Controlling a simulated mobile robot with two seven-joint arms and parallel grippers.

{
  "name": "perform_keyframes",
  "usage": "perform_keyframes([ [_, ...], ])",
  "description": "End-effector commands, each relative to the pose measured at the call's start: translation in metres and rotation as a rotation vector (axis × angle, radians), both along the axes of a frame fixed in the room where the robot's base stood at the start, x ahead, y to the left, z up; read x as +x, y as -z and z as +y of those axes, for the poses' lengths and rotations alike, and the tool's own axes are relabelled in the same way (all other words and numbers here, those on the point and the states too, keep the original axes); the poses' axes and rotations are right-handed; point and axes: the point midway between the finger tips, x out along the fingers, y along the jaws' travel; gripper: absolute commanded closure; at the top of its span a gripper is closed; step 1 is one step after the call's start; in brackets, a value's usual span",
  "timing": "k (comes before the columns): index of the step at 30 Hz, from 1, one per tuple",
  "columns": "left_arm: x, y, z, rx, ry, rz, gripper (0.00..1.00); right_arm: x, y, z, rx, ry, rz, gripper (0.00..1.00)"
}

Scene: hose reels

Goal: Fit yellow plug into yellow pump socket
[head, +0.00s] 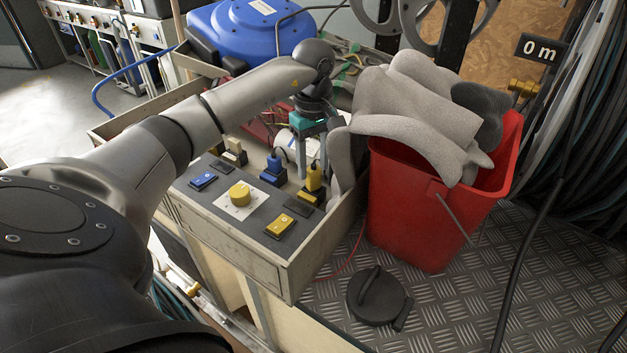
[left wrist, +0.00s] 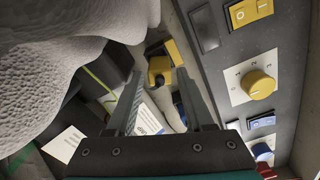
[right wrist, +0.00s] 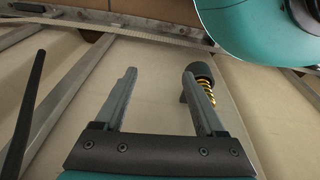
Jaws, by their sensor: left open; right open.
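The yellow plug (head: 314,179) stands at the yellow socket (head: 307,197) on the right end of the grey pump panel. I cannot tell whether it is fully seated. My left gripper (head: 312,172) points down over the plug with its fingers apart. In the left wrist view the plug (left wrist: 160,69) shows between the open fingertips (left wrist: 159,75), with a yellow part of the socket (left wrist: 173,52) just beyond it. No grip on it shows. My right gripper (right wrist: 160,73) is open and empty in its own wrist view, away from the panel.
A blue plug (head: 274,163) and a cream plug (head: 235,147) stand left of the yellow one. Grey gloves (head: 410,110) in a red bucket (head: 405,205) crowd the right side. A black lid (head: 377,297) lies on the metal floor. A brass spring (right wrist: 206,88) shows beside my right finger.

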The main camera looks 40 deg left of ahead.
Motion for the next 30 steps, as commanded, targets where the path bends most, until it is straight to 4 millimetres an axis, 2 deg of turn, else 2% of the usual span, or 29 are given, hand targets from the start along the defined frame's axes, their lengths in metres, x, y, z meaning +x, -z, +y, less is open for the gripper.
perform_keyframes([
  [1, 0.0, 0.008, -0.001, -0.001, 0.0, 0.002, 0.47, 0.002, -0.003, 0.002, 0.003, 0.0, -0.004, 0.28],
  [6, 0.0, 0.019, -0.001, -0.002, 0.001, 0.0, 0.47, 0.005, -0.013, 0.005, 0.007, 0.002, -0.002, 0.28],
  [17, 0.0, 0.022, 0.0, 0.0, 0.001, -0.001, 0.47, 0.006, -0.017, 0.006, 0.008, 0.002, -0.001, 0.28],
  [30, 0.0, 0.022, 0.0, 0.0, 0.001, -0.001, 0.97, 0.005, -0.017, 0.006, 0.008, 0.002, -0.001, 0.28],
])
